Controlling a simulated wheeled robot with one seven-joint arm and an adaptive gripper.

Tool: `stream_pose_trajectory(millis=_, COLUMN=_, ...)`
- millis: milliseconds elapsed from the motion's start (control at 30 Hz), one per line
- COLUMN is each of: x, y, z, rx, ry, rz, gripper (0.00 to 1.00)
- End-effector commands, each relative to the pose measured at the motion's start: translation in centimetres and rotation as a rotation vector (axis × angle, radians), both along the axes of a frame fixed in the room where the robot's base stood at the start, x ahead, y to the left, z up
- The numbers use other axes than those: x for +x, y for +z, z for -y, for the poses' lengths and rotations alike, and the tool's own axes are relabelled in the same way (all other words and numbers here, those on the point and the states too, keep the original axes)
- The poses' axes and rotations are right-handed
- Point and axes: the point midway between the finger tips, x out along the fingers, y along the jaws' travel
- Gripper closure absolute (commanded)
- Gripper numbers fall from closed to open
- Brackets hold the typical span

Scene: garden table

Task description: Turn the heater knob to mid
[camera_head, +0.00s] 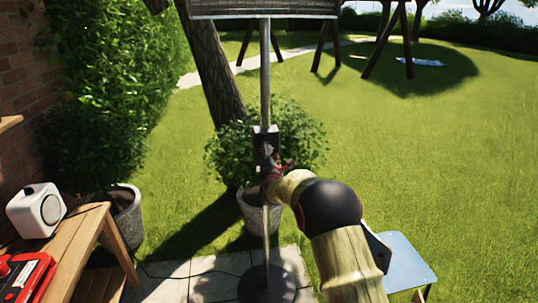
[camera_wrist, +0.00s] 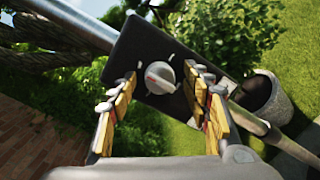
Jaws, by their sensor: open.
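The heater knob (camera_wrist: 159,74) is a round, light grey dial with a raised grip bar. It sits on a dark control box (camera_wrist: 146,46) fixed to the heater's metal pole (camera_wrist: 68,22). In the head view the box (camera_head: 263,133) is partly covered by my gripper (camera_head: 268,166), and the knob cannot be made out there. In the wrist view my gripper (camera_wrist: 161,84) is open, with a finger on each side of the knob. Whether the fingertips touch it is not clear. A reddish mark shows on the knob; its exact setting cannot be read.
The heater's round base (camera_head: 266,286) stands on paving. A potted bush (camera_head: 222,150) is close behind the pole. A wooden table (camera_head: 62,262) at left holds a white device (camera_head: 36,210) and a red box (camera_head: 24,277). A blue stool (camera_head: 407,262) stands at right.

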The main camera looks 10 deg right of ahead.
Motion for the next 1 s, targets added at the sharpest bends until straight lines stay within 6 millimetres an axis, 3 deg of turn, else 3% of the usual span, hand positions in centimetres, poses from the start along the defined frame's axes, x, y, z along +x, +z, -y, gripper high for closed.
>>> stream_pose_trajectory(millis=300, x=0.18, y=0.03, z=0.05, rx=0.0, ry=0.0, rz=0.0, gripper=0.53)
stream_pose_trajectory(millis=1000, x=0.16, y=-0.02, z=0.04, rx=0.001, ry=-0.001, rz=-0.001, gripper=0.92)
